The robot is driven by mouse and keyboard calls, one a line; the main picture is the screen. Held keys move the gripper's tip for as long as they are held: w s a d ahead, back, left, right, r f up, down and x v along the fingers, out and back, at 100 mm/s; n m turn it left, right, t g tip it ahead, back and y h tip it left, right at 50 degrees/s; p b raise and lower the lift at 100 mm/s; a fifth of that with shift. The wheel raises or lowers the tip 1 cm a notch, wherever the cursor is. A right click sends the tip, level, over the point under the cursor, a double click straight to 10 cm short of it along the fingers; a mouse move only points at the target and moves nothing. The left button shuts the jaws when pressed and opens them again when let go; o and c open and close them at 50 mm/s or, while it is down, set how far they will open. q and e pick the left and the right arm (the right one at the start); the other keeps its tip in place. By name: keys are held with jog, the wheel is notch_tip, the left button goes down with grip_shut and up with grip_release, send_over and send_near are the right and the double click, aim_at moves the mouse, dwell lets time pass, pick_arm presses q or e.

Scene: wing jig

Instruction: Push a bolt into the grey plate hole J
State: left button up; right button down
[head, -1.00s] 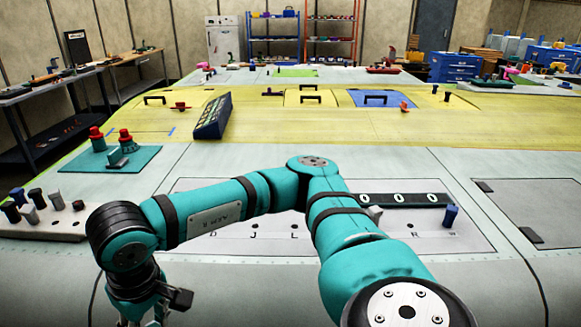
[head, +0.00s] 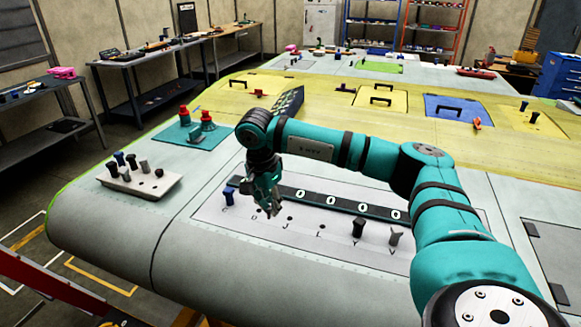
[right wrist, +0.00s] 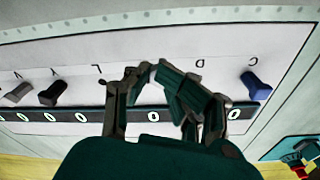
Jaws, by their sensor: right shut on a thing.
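The grey plate (head: 330,250) lies flat on the wing, with a row of lettered holes. My right gripper (head: 272,208) is over its left part, near the D and J marks, pointing down. It is shut on what seems to be a bolt, mostly hidden by the fingers. The right wrist view shows the gripper (right wrist: 150,72) close over the plate (right wrist: 75,35) between the L and D marks; hole J cannot be made out there. A blue bolt (head: 229,196) stands at the C end. A black bolt (head: 358,229) and a grey bolt (head: 394,236) stand farther right.
A dark strip with white rings (head: 330,201) runs behind the holes. A pale tray (head: 140,182) with several bolts stands at left. A teal mat (head: 175,134) with red-topped items lies behind it. My right arm covers the plate's right end.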

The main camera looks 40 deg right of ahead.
jog(key=d+r+m+p, duration=0.2)
jog(key=d+m, duration=0.2)
jog(key=d, duration=0.2)
pick_arm(q)
jog(key=shift+w+f+b, duration=0.65)
jog(key=shift+f+b, duration=0.25)
jog(key=shift+b, duration=1.6)
pick_arm(e)
jog(key=shift+m+g, duration=0.3)
jog(key=shift+m, duration=0.2)
jog(key=shift+d+f, duration=0.15)
jog(key=shift+f, duration=0.9)
jog(key=shift+d+f, duration=0.2)
jog(key=shift+f, duration=0.85)
jog(key=shift+d+f, duration=0.15)
jog(key=shift+f, duration=0.9)
pick_arm(q)
jog(key=shift+d, duration=0.1)
jog(key=shift+f+b, duration=0.65)
pick_arm(e)
jog(key=shift+f, duration=1.2)
pick_arm(q)
jog(key=shift+w, duration=0.1)
pick_arm(e)
jog(key=c, duration=0.8)
grip_release()
jog(key=shift+o, duration=0.2)
jog(key=shift+r, duration=0.1)
